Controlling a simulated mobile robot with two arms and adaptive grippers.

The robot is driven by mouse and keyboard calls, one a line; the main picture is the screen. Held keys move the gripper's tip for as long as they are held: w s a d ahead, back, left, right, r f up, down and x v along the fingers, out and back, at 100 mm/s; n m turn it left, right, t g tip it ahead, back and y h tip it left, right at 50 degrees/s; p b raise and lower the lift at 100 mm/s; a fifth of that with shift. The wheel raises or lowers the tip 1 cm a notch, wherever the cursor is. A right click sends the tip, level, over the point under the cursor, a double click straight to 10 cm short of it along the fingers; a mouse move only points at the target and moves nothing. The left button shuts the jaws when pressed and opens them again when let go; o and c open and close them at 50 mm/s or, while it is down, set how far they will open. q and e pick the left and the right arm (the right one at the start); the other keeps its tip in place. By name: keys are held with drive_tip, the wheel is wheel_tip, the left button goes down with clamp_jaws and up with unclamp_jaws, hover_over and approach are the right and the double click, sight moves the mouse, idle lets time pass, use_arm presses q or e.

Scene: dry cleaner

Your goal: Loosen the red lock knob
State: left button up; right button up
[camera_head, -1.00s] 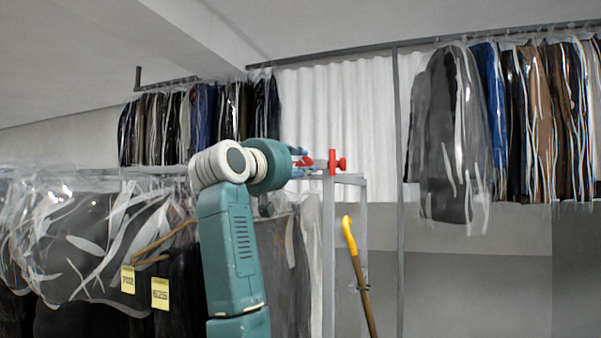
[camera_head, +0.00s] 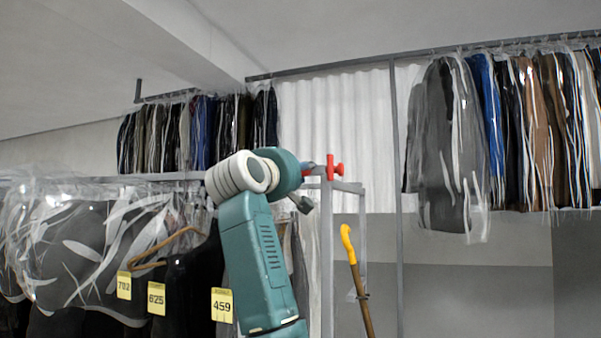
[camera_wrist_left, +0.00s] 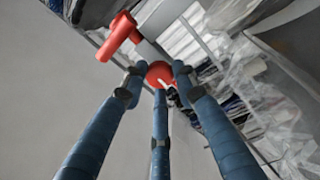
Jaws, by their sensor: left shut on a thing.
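The red lock knob (camera_wrist_left: 160,73) is a round red piece between the fingertips of my left gripper (camera_wrist_left: 159,82) in the left wrist view. The three blue fingers are closed around it. A red T-shaped handle (camera_wrist_left: 119,35) sits beyond it on the grey metal frame; it also shows in the head view (camera_head: 334,170), at the top of a grey post. In the head view my white and teal wrist hides most of the gripper, and the knob is mostly hidden there. My right gripper is in neither view.
A grey rail frame (camera_head: 327,260) stands right beside my left arm. Bagged garments (camera_head: 75,245) with yellow number tags hang at the left, and more bagged clothes (camera_head: 450,150) hang high at the right. A yellow-hooked pole (camera_head: 347,240) stands right of the frame.

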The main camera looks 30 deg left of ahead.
use_arm(q)
drive_tip(key=shift+s+a+r+n, duration=0.1)
drive_tip(key=shift+r+n, duration=0.05)
drive_tip(key=shift+n, duration=0.35)
drive_tip(key=o, duration=1.2)
drive_tip(key=shift+c, duration=0.2)
drive_tip(key=shift+a, duration=0.1)
drive_tip(key=shift+s, duration=0.1)
drive_tip(key=v, duration=1.2)
drive_tip(key=shift+f, duration=0.25)
